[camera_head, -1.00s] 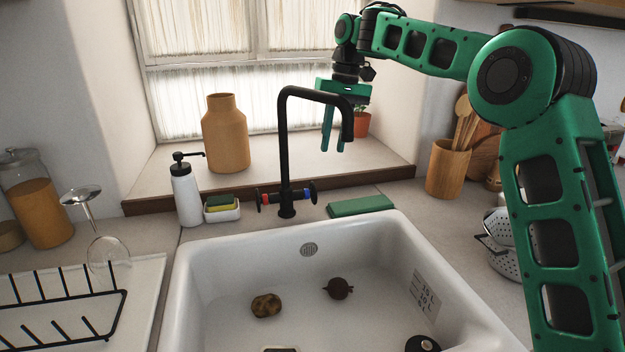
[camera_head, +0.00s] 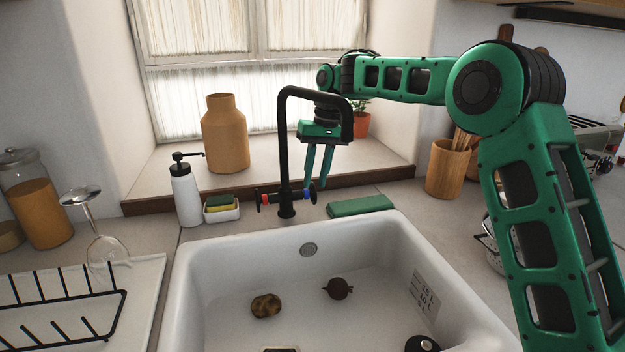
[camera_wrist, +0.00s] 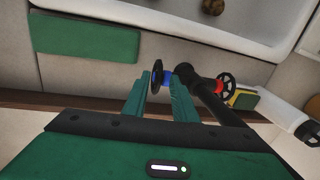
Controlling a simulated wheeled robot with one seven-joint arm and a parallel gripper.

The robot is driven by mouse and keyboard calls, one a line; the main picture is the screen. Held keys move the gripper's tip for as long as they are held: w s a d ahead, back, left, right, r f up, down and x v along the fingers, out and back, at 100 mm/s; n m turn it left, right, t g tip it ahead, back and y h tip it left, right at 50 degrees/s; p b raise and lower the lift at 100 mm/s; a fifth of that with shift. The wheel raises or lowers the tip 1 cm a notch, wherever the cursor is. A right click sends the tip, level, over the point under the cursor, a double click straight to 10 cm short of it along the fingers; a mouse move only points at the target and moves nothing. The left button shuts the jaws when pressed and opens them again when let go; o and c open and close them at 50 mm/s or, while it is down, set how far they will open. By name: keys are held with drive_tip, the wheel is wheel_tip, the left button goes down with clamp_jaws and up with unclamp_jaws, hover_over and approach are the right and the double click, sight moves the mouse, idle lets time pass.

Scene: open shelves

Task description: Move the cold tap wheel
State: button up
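The black tap (camera_head: 285,150) stands behind the sink. Its cold wheel (camera_head: 312,194), black with a blue collar, is on the right side, and its red-marked wheel (camera_head: 260,199) is on the left. My gripper (camera_head: 314,185) points down just above the cold wheel, its fingers apart. In the wrist view the cold wheel (camera_wrist: 157,76) and its blue collar show near the tips of my open gripper (camera_wrist: 163,82), seemingly between or just beyond them. I cannot tell whether a finger touches it.
A green block (camera_head: 360,205) lies right of the tap. A sponge holder (camera_head: 222,213) and soap bottle (camera_head: 186,193) stand left. The tap's spout arches in front of my gripper. The white sink (camera_head: 232,262) holds a potato (camera_head: 266,305) and a dark round vegetable (camera_head: 338,288).

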drive_tip(key=shift+f, duration=0.25)
clamp_jaws()
drive_tip(key=shift+s+r, duration=0.1)
drive_tip(key=shift+s+t+y, duration=0.25)
drive_tip(key=shift+t+y, duration=0.05)
drive_tip(key=shift+t, duration=0.4)
